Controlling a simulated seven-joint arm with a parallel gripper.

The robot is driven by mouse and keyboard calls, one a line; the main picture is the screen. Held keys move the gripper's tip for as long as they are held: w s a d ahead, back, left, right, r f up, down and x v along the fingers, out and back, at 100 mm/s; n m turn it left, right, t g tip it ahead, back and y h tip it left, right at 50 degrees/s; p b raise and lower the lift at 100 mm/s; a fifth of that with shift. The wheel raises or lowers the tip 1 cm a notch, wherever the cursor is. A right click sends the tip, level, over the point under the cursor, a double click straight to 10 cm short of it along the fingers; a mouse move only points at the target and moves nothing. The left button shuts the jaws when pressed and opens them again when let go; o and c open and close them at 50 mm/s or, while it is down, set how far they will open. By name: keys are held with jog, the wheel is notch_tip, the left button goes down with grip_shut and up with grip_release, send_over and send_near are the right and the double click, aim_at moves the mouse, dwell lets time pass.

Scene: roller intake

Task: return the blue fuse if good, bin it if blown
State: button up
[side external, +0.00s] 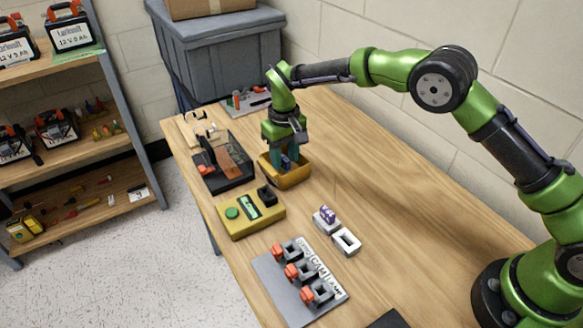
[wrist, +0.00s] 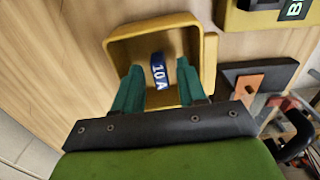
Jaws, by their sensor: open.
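The blue fuse (wrist: 159,71), marked 10A, lies in the yellow-orange bin (wrist: 112,44). The bin (side external: 296,180) stands near the table's left part in the side external view. My gripper (wrist: 155,82) is open, its teal fingers reaching into the bin on either side of the fuse, with gaps visible. In the side external view my gripper (side external: 285,160) points down into the bin and largely hides the fuse. The yellow tester (side external: 238,218) has a green button and a lit display (wrist: 296,8); its text is cut off after a first letter like B.
A grey panel (side external: 277,290) with several black holders and orange levers lies at the front. A purple item in a white holder (side external: 324,222) and an empty white holder (side external: 346,241) sit nearby. A dark fixture (side external: 230,178) stands left of the bin.

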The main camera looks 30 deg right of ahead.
notch_tip(320, 180, up, 12)
jog(key=f, duration=0.1)
notch_tip(320, 180, up, 9)
jog(key=t+y, duration=0.1)
send_over(285, 158)
jog(key=s+d, duration=0.4)
jog(key=d, duration=0.1)
jog(key=s+d+r+m+t, duration=0.2)
jog(key=s+d+r, duration=0.3)
jog(key=s, duration=0.4)
jog(key=s+d+f+m+t, duration=0.1)
jog(key=s+d+t, duration=0.1)
jog(key=s, duration=0.6)
jog(key=s+d+f+m+t+y, duration=0.1)
jog(key=s+d+f+t, duration=0.1)
jog(key=s, duration=0.7)
jog(key=shift+f+m, duration=0.3)
